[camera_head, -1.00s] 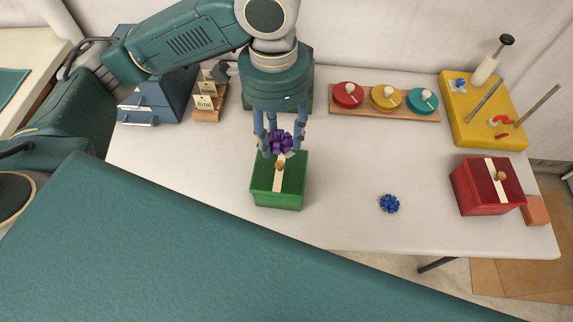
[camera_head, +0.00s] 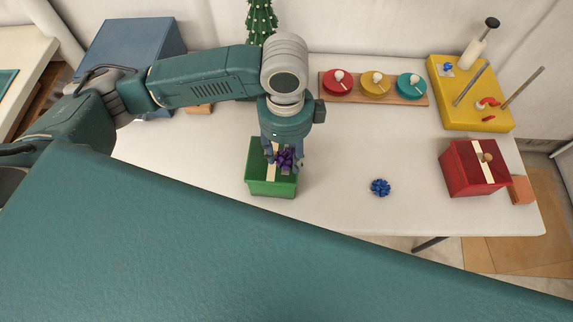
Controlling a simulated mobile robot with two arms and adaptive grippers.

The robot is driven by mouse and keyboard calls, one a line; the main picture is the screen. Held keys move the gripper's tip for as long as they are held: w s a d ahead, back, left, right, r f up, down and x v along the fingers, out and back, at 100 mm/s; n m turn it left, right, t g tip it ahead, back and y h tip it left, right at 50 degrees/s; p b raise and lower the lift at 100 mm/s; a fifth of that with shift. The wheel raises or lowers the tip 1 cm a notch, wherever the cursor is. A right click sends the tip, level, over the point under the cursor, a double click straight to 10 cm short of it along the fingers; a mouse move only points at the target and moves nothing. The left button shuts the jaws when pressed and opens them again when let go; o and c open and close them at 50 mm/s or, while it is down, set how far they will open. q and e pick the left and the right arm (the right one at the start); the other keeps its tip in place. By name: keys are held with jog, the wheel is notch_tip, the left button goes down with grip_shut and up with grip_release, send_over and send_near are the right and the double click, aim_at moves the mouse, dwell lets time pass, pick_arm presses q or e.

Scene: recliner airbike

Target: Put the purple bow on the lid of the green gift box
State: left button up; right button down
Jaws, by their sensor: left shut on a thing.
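The green gift box (camera_head: 270,187) stands on the white table with a cream ribbon strip across its lid and down its front. My left gripper (camera_head: 284,163) points down over the box and is shut on the purple bow (camera_head: 286,157). The bow is at or just above the lid; I cannot tell whether it touches. The gripper hides the back part of the lid, and the lid's knob is not visible. My right gripper is not in view.
A blue bow (camera_head: 380,187) lies on the table. A red gift box (camera_head: 468,176) stands at the right near a yellow board (camera_head: 465,108) with upright rods. A wooden rack (camera_head: 415,100) with three round pieces is at the back. The middle front is clear.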

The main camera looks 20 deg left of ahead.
aim_at(286, 154)
pick_arm(q)
notch_tip(286, 154, down, 3)
jog(key=shift+f, duration=0.15)
notch_tip(286, 154, down, 4)
jog(key=shift+f+p, duration=0.1)
jog(key=shift+p, duration=0.25)
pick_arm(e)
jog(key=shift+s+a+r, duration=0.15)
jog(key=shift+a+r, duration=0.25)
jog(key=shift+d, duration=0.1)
pick_arm(q)
jog(key=o, duration=0.8)
jog(key=shift+f, duration=0.1)
jog(key=shift+c, duration=0.2)
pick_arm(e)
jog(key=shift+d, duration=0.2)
pick_arm(q)
notch_tip(286, 154, up, 12)
jog(key=shift+f+b, duration=0.2)
jog(key=shift+b, duration=0.75)
jog(key=shift+r, duration=0.35)
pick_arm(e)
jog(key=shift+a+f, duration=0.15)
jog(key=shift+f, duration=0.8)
